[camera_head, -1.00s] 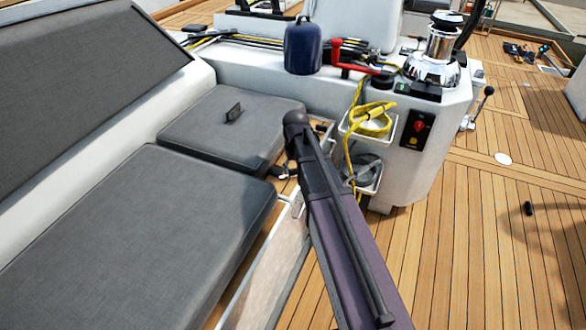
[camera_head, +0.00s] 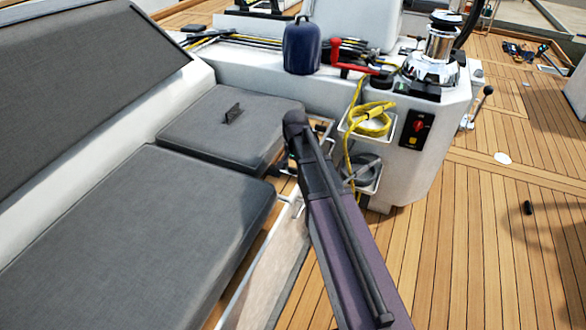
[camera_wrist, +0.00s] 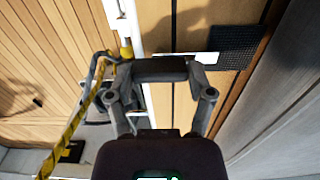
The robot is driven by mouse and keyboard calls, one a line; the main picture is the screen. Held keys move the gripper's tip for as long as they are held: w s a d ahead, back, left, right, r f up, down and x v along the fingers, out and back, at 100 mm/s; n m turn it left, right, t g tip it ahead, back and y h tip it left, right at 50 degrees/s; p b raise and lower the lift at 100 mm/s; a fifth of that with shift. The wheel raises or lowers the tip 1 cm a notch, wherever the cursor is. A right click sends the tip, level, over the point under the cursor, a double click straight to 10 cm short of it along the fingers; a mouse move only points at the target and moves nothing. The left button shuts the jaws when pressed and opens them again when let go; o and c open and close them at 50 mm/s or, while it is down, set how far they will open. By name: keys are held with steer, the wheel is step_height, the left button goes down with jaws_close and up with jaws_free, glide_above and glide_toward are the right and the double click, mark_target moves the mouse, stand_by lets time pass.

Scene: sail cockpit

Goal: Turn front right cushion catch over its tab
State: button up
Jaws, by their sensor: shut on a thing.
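My gripper (camera_wrist: 160,70) is shut in the wrist view, with its dark fingertips brought together above the wood by a cushion edge. What it grips, likely the catch, is hidden between the fingertips. A narrow white strip (camera_wrist: 207,58) shows just right of the fingertips and reaches a dark grey patch of fabric (camera_wrist: 238,45). I cannot tell whether this strip is the catch or its tab. In the head view, my gripper (camera_head: 276,171) is a small dark shape at the front edge of the smaller grey cushion (camera_head: 205,145), partly hidden by my arm.
A long grey cushion (camera_head: 130,240) lies nearer. The white console (camera_head: 425,165) stands to the right, with a yellow rope (camera_head: 370,122) in its pocket. A blue container (camera_head: 302,48) and red handle (camera_head: 348,60) are behind. The teak deck at right is mostly clear.

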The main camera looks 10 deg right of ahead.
steer(key=shift+s+a, duration=0.1)
steer(key=shift+s, duration=0.05)
steer(key=o, duration=1.1)
